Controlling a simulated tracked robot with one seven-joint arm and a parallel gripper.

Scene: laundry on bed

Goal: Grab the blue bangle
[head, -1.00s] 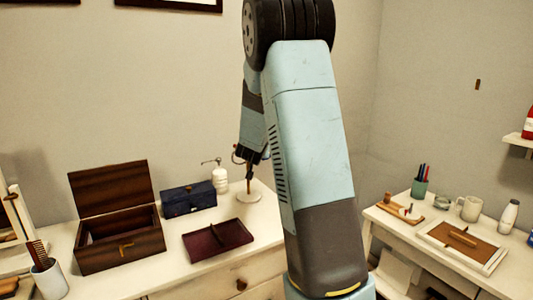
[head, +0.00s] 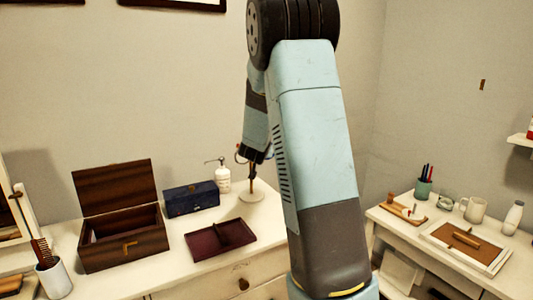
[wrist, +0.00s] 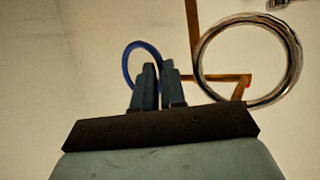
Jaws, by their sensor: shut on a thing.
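The blue bangle (wrist: 127,62) shows in the wrist view as a thin blue ring, left of my fingers, with its right side at the fingertips. My gripper (wrist: 157,72) is shut on it. A brown stand (wrist: 193,35) with a side arm is just right of the fingers, and a silver bangle (wrist: 203,62) is at that arm. In the head view the stand's round base (head: 251,196) is on the dresser, and my gripper (head: 252,160) is at the stand's top.
On the dresser are an open wooden box (head: 125,250), a dark blue box (head: 191,199), a white pump bottle (head: 223,178) and a maroon tray (head: 220,238). A second table (head: 390,222) with a mug (head: 474,210) and a pen cup (head: 423,190) is at the right.

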